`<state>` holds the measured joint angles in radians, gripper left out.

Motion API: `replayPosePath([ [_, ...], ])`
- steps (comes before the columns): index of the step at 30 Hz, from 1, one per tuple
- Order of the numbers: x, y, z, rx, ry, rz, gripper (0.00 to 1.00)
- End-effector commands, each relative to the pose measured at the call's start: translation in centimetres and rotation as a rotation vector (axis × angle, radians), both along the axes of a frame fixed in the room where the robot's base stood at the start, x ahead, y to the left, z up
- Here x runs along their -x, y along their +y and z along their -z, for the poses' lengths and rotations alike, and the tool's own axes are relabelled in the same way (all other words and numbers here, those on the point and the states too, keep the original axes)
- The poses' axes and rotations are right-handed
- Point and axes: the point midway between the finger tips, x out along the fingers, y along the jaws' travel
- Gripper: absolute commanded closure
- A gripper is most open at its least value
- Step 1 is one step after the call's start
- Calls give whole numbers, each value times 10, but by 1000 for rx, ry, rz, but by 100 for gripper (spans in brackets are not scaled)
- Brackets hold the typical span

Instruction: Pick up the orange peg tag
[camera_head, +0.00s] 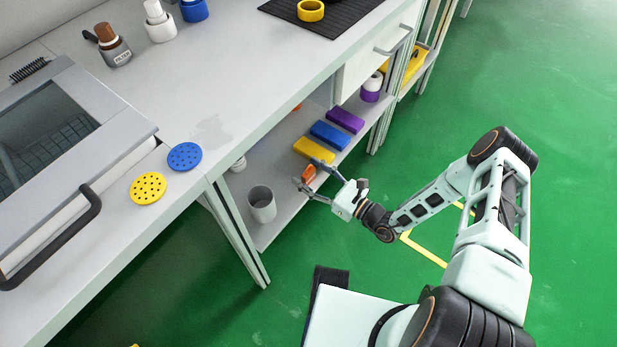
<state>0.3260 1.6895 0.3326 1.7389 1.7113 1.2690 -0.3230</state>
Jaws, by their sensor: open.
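A small orange thing (309,173), which looks like the orange peg tag, is on the lower shelf (272,222) under the counter. My gripper (308,174) reaches in over the shelf edge from the right. Its jaws are open, with one finger on each side of the orange thing as seen from here. I cannot tell whether the fingers touch it. The fingers partly hide it. A second bit of orange (297,107) shows farther back on the shelf, mostly hidden by the counter edge.
A grey cup (262,204) stands left of my gripper on the shelf. Yellow (314,151), blue (330,135) and purple (345,120) blocks lie behind it. The counter (225,95) overhangs the shelf, with a leg (238,232) at left. Green floor is open at right.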

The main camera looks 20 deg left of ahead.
Motion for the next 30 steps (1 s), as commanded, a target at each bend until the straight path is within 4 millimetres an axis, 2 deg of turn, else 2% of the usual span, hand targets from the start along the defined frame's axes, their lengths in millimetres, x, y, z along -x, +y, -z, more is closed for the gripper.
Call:
replayPosePath([
  [8,-1,2,0,0,0,0,45],
  [19,-1,2,0,1,1,0,85],
  [30,-2,1,-5,0,0,-1,86],
])
